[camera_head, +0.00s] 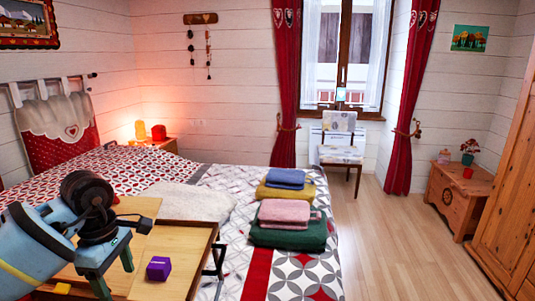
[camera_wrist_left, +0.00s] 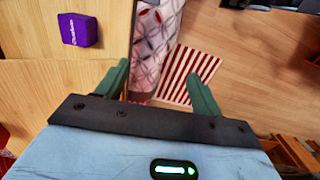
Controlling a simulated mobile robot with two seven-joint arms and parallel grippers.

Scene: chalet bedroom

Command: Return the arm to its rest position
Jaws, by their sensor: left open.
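My left arm comes in from the left in the head view, and its gripper (camera_head: 115,277) points down over the wooden bed tray (camera_head: 180,242). In the left wrist view the two green fingers (camera_wrist_left: 157,74) stand wide apart with nothing between them. A purple box (camera_head: 158,268) sits on the tray to the right of the gripper, apart from it. The box also shows at the upper left of the left wrist view (camera_wrist_left: 77,30). My right gripper is not in view.
The bed (camera_head: 225,268) holds folded towels, with pink ones (camera_head: 285,212) on green ones (camera_head: 290,234). A blue towel (camera_head: 286,178) lies on yellow ones behind. A chair (camera_head: 341,155) stands by the window. The wooden floor (camera_head: 400,250) is clear right of the bed.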

